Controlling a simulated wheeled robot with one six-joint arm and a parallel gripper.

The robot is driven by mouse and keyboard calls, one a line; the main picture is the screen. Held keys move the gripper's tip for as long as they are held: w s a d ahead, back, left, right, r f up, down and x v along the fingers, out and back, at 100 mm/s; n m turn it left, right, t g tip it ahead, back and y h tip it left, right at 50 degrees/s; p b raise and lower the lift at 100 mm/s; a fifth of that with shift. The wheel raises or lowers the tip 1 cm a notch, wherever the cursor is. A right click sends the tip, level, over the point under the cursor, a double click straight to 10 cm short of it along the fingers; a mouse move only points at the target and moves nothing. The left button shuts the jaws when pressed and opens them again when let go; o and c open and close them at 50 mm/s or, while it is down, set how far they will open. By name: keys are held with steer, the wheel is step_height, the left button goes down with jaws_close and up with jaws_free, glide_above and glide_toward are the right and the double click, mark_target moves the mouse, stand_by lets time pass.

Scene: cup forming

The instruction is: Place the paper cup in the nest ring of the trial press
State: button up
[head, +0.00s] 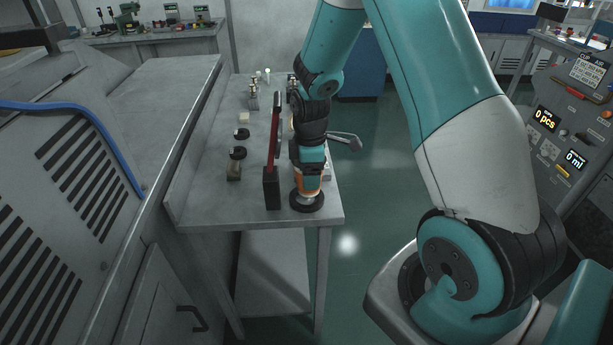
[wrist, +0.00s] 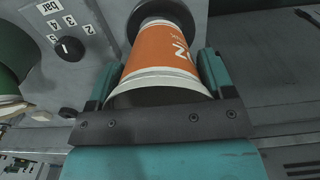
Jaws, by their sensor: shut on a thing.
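The paper cup is orange with white lettering and pale ends. In the head view the cup (head: 308,184) is below my gripper (head: 311,170), over a round black ring (head: 307,206) at the bench's front right corner. In the wrist view the cup (wrist: 160,52) is between the teal fingers of my gripper (wrist: 157,78), which is shut on it. Its wide pale rim faces the camera. Its far, narrower end meets the dark ring (wrist: 134,24) in the picture. I cannot tell whether the cup's base is seated or slightly above the ring.
A dark upright with a red edge (head: 271,188) stands close left of the cup. A grey box with a numbered dial (wrist: 69,48) is left in the wrist view. Small black-topped fixtures (head: 237,154) are farther left on the bench (head: 215,190). A grey lever (head: 347,141) sticks out right.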

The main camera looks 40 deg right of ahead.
steer(key=shift+w+a, duration=0.2)
steer(key=shift+a, duration=0.1)
step_height(320, 180, down, 3)
steer(key=shift+r+p, duration=0.1)
steer(key=shift+p, duration=0.45)
steer(key=shift+c, duration=0.3)
steer(key=shift+f, duration=0.4)
steer(key=c, duration=0.3)
steer(key=o, duration=1.2)
steer(key=shift+o, duration=0.2)
step_height(320, 180, up, 12)
steer(key=b, duration=0.2)
